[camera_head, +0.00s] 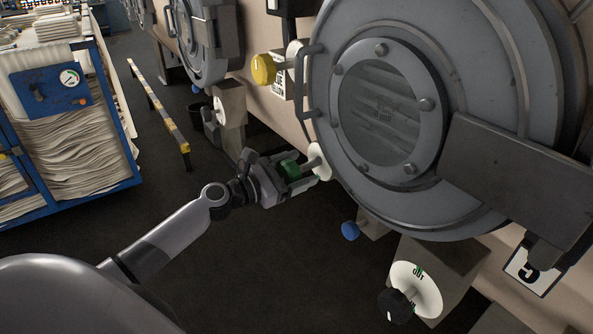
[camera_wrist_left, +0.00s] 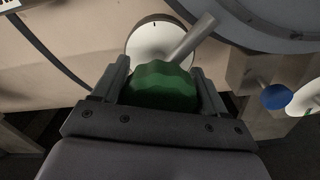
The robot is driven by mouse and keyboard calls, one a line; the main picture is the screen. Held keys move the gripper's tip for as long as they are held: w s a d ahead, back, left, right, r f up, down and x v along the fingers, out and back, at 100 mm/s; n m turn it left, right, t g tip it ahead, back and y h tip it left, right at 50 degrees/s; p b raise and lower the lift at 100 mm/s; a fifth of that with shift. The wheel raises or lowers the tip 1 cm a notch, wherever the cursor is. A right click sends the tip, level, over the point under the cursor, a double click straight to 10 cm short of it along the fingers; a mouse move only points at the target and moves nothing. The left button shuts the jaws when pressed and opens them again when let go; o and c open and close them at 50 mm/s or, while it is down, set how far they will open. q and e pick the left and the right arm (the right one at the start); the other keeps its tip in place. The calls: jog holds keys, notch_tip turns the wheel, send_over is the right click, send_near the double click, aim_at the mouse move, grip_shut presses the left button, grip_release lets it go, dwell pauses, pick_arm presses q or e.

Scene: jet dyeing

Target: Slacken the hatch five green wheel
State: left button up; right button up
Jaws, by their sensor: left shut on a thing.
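The green wheel (camera_head: 290,170) is a scalloped knob on a short shaft in front of a white disc (camera_head: 319,162), at the lower left of the round grey hatch (camera_head: 385,105). A tag marked 5 (camera_head: 530,270) sits at the hatch's lower right. My left gripper (camera_head: 292,178) is shut on the green wheel. In the left wrist view the green wheel (camera_wrist_left: 163,87) sits between the two fingers, with the white disc and grey shaft behind it. My right gripper is not in view.
A yellow knob (camera_head: 263,69) is above, a blue knob (camera_head: 350,230) and a black knob (camera_head: 395,305) with a white dial below. A blue cart of cloth (camera_head: 70,130) and a yellow-black rail (camera_head: 160,112) stand left. Dark floor lies open between.

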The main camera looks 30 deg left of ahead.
pick_arm(q)
jog(key=m+b, duration=0.2)
jog(key=m, duration=0.3)
jog(key=shift+f, duration=0.2)
jog(key=m+b, duration=0.3)
jog(key=m, duration=0.1)
jog(key=shift+f, duration=0.1)
jog(key=shift+m+b, duration=0.6)
jog(key=shift+m, duration=0.5)
jog(key=m+b, duration=0.2)
jog(key=m, duration=0.1)
jog(key=shift+m, duration=0.3)
jog(key=shift+f+m+b, duration=0.1)
jog(key=shift+m+b, duration=0.8)
jog(key=shift+m, duration=0.1)
jog(key=shift+m+b, duration=0.65)
jog(key=shift+m, duration=0.25)
jog(key=m+b, duration=0.2)
jog(key=m, duration=0.1)
jog(key=shift+m, duration=0.3)
jog(key=m+b, duration=0.2)
jog(key=m, duration=0.2)
jog(key=shift+m+b, duration=0.3)
jog(key=shift+b, duration=0.05)
jog(key=m+b, duration=0.1)
jog(key=m, duration=0.2)
jog(key=shift+m, duration=1.5)
jog(key=shift+a+m+p, duration=0.1)
jog(key=shift+m+p, duration=0.35)
jog(key=shift+m, duration=0.75)
